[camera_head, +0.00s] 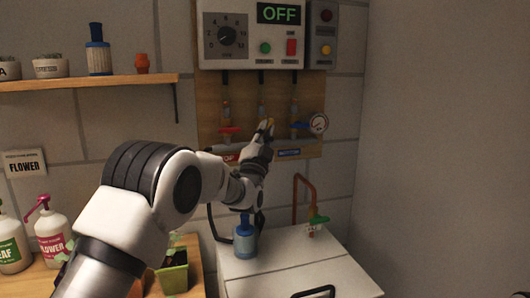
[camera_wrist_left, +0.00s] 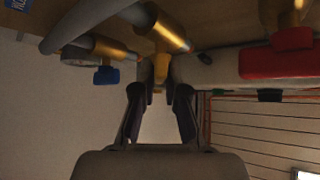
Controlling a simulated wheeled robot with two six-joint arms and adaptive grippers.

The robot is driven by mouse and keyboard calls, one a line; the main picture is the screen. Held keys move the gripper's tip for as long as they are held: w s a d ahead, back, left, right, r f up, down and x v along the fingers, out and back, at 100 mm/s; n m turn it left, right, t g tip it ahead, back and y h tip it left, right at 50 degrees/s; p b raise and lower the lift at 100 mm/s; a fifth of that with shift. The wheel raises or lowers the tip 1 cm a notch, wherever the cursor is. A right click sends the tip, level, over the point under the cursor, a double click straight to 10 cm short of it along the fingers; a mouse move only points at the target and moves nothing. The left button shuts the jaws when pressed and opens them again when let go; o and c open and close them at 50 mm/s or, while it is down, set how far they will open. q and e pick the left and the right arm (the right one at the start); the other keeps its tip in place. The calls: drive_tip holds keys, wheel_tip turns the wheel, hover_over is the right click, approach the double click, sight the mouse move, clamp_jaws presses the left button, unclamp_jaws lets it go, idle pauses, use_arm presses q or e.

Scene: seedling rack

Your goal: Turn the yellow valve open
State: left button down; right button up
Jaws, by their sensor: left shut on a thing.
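The yellow valve handle (camera_wrist_left: 160,68) hangs under a brass fitting (camera_wrist_left: 158,28) in the left wrist view, between the two black fingertips. In the head view only a small yellow bit (camera_head: 269,122) of it shows at the gripper's tip. My left gripper (camera_head: 264,131) reaches up to the wooden wall panel (camera_head: 211,103); in the left wrist view its fingers (camera_wrist_left: 160,92) are closed in on the yellow handle. My gripper and wrist hide most of the middle valve in the head view.
A red valve (camera_head: 230,130) and a blue valve (camera_head: 299,125) flank the yellow one closely. A gauge (camera_head: 319,123) sits at the right. The control box (camera_head: 225,42) above shows OFF. Below, a blue bottle (camera_head: 245,238) stands on a white cabinet (camera_head: 290,262).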

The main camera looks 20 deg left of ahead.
use_arm(q)
drive_tip(key=shift+w+d+n+g+y+b, duration=0.1)
drive_tip(key=shift+n+g+y+b, duration=0.45)
drive_tip(key=shift+n+y, duration=1.95)
drive_tip(key=shift+w+d+n+g+y+b, duration=0.2)
drive_tip(key=shift+n+y+b, duration=0.65)
drive_tip(key=shift+n+y, duration=1.7)
drive_tip(key=shift+s+a+n+g+y+b, duration=0.1)
drive_tip(key=shift+n+g+y+b, duration=0.5)
drive_tip(key=shift+n+y, duration=1.9)
use_arm(e)
drive_tip(key=shift+f, duration=2.75)
use_arm(q)
drive_tip(key=shift+f+n+h, duration=0.1)
drive_tip(key=shift+n+h, duration=0.15)
drive_tip(key=shift+n, duration=0.6)
drive_tip(key=c, duration=1.2)
unclamp_jaws()
drive_tip(key=shift+f, duration=0.1)
